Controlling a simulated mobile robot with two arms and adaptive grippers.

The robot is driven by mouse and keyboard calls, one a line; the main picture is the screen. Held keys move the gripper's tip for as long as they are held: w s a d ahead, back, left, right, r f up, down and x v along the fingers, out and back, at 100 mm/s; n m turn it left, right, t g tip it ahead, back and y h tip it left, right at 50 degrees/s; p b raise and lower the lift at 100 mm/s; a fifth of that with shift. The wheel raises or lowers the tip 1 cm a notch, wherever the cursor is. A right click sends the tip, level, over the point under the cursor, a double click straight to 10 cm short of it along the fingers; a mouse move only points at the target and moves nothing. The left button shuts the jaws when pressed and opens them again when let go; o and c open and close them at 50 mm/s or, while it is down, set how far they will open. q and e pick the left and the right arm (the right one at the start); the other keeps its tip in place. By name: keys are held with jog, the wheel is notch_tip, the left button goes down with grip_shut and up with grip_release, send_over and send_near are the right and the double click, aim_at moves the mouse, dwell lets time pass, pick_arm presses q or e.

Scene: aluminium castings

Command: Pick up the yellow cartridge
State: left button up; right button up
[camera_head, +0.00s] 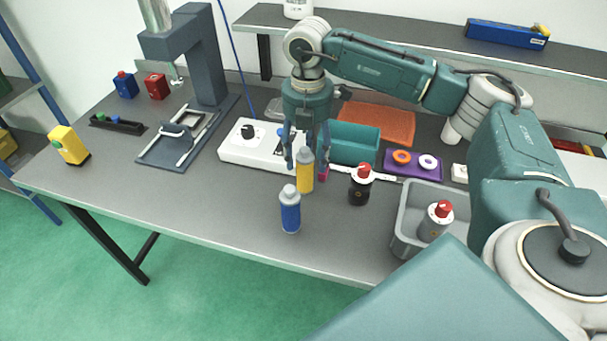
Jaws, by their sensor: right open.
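The yellow cartridge (305,175) stands upright on the grey workbench, near its middle, with a pale cap on top. My right gripper (307,162) reaches down from above, pointing at the bench. Its fingers are open, one on each side of the cartridge's upper part. I cannot tell whether either finger touches it. My left gripper is not in view.
A blue cartridge (290,212) stands just in front. A black bottle with a red cap (360,186) is close on the right. A white box with a knob (243,147) lies behind left. A grey bin (402,235) stands at the right. The bench's front left is clear.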

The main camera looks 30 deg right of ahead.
aim_at(307, 168)
notch_tip(307, 168, down, 4)
jog(key=shift+p, duration=0.4)
jog(key=shift+f+p, duration=0.3)
jog(key=f, duration=0.1)
jog(key=f+p, duration=0.1)
jog(key=f, duration=0.1)
jog(key=shift+w+a+f+p, duration=0.15)
jog(key=shift+a+f+p, duration=0.05)
jog(key=shift+f+p, duration=0.1)
jog(key=shift+f, duration=0.5)
jog(key=shift+c, duration=0.2)
jog(key=c, duration=1.2)
